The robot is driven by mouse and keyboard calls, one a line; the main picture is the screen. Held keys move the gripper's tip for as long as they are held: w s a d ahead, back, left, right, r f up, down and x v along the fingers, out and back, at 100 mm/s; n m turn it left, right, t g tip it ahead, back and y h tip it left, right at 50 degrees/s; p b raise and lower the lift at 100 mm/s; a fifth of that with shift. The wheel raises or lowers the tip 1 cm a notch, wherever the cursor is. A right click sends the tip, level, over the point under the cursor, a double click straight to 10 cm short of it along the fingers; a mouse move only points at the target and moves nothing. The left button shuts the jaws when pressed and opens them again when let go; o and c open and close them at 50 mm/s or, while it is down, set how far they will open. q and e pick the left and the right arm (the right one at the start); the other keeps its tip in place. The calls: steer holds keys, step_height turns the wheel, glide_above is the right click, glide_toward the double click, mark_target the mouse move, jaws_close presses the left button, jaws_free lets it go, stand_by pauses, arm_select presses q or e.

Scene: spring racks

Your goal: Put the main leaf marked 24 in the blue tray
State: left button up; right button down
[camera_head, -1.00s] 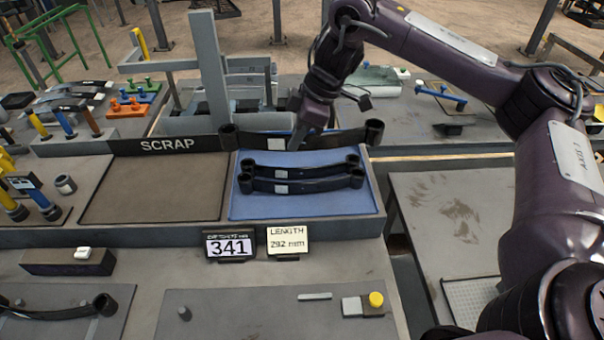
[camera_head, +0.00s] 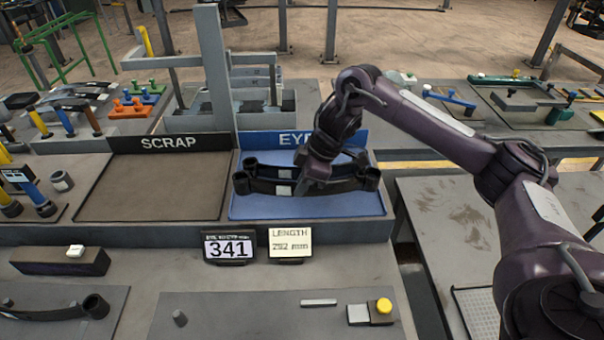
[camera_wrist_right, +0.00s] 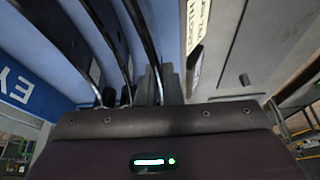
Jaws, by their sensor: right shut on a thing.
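The blue tray (camera_head: 350,205) holds dark, curved leaves with rolled eye ends. The leaf in my grip (camera_head: 262,187) lies lowest in the picture, across the tray, with a pale tag on it. More leaves (camera_head: 265,170) lie close behind it, partly hidden by it and by my arm. My right gripper (camera_head: 314,182) is over the tray, shut on that leaf; its fingers (camera_wrist_right: 155,88) show in the right wrist view. I cannot read any number on the leaves, or tell whether the held leaf touches the tray floor. My left gripper is out of view.
The empty brown SCRAP tray (camera_head: 150,190) adjoins on the left. A display reading 341 (camera_head: 229,246) and a LENGTH card (camera_head: 290,243) stand in front. A grey upright post (camera_head: 213,70) and rack rise behind. Another leaf (camera_head: 60,309) lies at the front left.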

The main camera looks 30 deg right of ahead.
steer(key=shift+a+f+b, duration=0.1)
steer(key=shift+f+b, duration=0.4)
steer(key=shift+f, duration=1)
steer(key=shift+w+f, duration=0.1)
steer(key=shift+f, duration=0.4)
steer(key=c, duration=1.9)
jaws_free()
steer(key=shift+f, duration=0.2)
steer(key=shift+c, duration=0.2)
steer(key=o, duration=0.4)
steer(key=shift+s, duration=0.2)
steer(key=shift+c, duration=0.2)
steer(key=shift+r, duration=0.1)
